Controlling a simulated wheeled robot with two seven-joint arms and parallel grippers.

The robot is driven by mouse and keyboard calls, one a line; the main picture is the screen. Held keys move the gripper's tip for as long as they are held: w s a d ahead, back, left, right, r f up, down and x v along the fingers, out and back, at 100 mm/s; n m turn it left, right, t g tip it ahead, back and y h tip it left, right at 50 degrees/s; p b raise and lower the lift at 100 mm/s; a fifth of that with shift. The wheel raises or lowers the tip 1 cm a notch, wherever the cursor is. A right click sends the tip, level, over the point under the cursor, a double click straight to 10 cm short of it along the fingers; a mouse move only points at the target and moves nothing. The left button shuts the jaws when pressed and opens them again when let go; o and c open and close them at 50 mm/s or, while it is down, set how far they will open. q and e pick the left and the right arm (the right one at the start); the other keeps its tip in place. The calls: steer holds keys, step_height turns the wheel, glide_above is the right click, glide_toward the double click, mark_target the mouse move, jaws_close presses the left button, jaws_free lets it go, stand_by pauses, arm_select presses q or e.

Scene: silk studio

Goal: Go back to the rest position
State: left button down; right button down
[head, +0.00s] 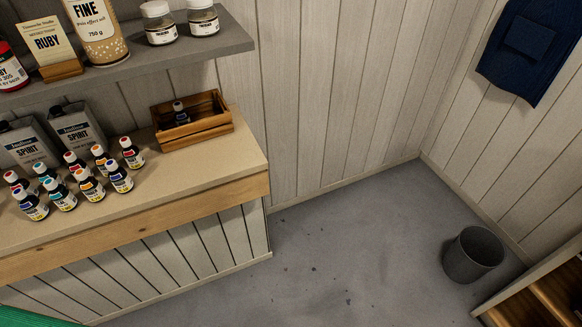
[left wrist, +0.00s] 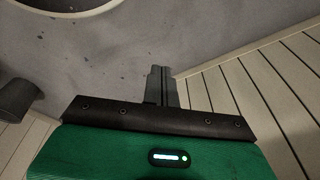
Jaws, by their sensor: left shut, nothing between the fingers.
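My left gripper (left wrist: 160,86) shows in the left wrist view, with its dark fingers together and nothing between them. It is over the grey floor, beside pale plank panelling. No gripper shows in the head view, and my right gripper is in neither view. A small green patch shows at the bottom left corner of the head view.
A counter (head: 213,167) at left holds several small dye bottles (head: 89,185), two spirit cans (head: 78,130) and a wooden crate (head: 196,138) with one bottle inside. A shelf (head: 150,57) hangs above. A grey bin (head: 472,254) stands at right. The floor (head: 345,245) between is clear.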

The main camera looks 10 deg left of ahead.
arm_select(q)
steer(key=s+a+f+g, duration=0.1)
steer(key=s+a+f, duration=0.2)
steer(key=s+f, duration=1.5)
steer(key=shift+s+a+f, duration=0.2)
steer(key=shift+s+f, duration=0.05)
steer(key=shift+s, duration=0.1)
